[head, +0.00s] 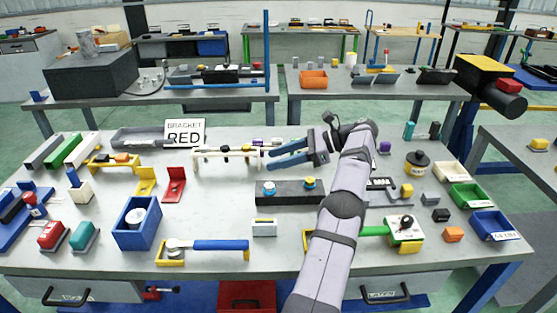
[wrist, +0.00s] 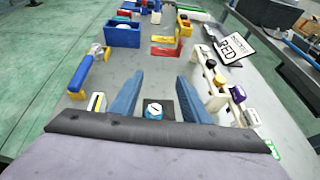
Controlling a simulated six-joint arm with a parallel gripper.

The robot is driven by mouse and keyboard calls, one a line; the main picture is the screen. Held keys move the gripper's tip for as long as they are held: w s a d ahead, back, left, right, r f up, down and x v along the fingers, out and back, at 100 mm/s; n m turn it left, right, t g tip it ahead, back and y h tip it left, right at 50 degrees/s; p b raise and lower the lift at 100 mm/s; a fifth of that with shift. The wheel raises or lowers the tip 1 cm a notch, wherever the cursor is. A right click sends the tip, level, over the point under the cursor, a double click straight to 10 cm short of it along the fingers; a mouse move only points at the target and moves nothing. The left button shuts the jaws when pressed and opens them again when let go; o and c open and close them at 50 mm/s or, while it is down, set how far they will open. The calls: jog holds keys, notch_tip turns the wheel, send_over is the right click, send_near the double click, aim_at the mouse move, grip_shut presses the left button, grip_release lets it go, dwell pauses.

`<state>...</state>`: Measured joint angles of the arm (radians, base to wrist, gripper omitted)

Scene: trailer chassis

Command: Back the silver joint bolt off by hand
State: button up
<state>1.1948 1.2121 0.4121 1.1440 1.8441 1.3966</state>
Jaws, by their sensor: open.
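My gripper (head: 269,155) is open, its two blue fingers apart and pointing left in the head view. It also shows in the wrist view (wrist: 160,78), with nothing held between the fingers. A dark block (head: 290,198) lies on the bench in front of the gripper and carries two small round-capped fittings, a left one (head: 268,187) and a right one (head: 309,183). In the wrist view a light-and-blue cap (wrist: 153,111) on the dark block shows between the fingers, lower than them. I cannot tell for sure which fitting is the silver joint bolt.
A white rack (head: 228,158) with several coloured knobs stands close behind the fingers. A blue-handled wrench (head: 220,245) lies on a yellow holder at the front. A blue bin (head: 137,224) stands left.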

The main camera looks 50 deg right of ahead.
notch_tip(320, 180, up, 12)
jog(key=a+n+h+b, duration=0.1)
jog(key=a+n, duration=0.1)
jog(key=a+r+m+t+b, duration=0.1)
jog(key=a+r+m+t, duration=0.45)
jog(key=a, duration=0.35)
jog(key=s+d+f+m+g+h, duration=0.1)
jog(key=s+d+f+m+h, duration=0.1)
jog(key=f, duration=0.6)
jog(key=s+d+f+m+g+h, duration=0.1)
jog(key=s+d+f+m+h, duration=0.1)
jog(key=f+m+h, duration=0.2)
jog(key=s+d+f+m+g+h, duration=0.1)
jog(key=f+h, duration=0.5)
jog(key=f, duration=0.6)
jog(key=shift+s+d+f+m, duration=0.15)
jog(key=shift+s+d+m, duration=0.1)
jog(key=shift+s+m, duration=0.25)
jog(key=shift+s+d+f+m, duration=0.15)
jog(key=shift+s+d+m, duration=0.15)
jog(key=shift+m, duration=0.25)
jog(key=shift+a+n, duration=0.1)
jog(key=shift+n, duration=0.2)
